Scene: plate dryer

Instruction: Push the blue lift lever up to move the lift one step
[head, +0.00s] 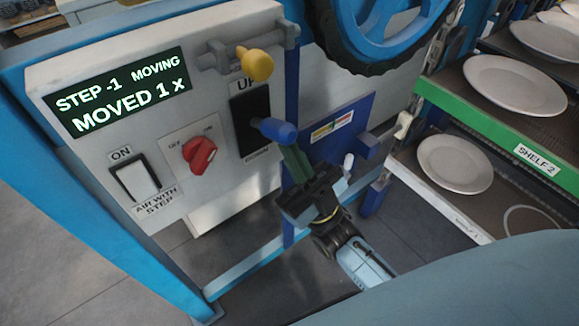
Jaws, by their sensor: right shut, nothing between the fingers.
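The blue lift lever (273,130) sticks out of a black slot plate (249,118) marked UP at the top. Its blue knob points toward the right and stands around the middle of the slot. My right gripper (287,150) is shut and empty, with its fingertips right at the underside of the knob; whether they touch it I cannot tell. The display (122,92) reads "STEP -1 MOVING" and "MOVED 1 x". My left gripper is not in view.
The panel also carries a yellow-knobbed lever (254,64), a red rotary switch (199,154) and a white rocker switch (137,181). A blue handwheel (388,40) is above. Shelves with white plates (456,164) stand at right, the green-edged one labelled SHELF 2.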

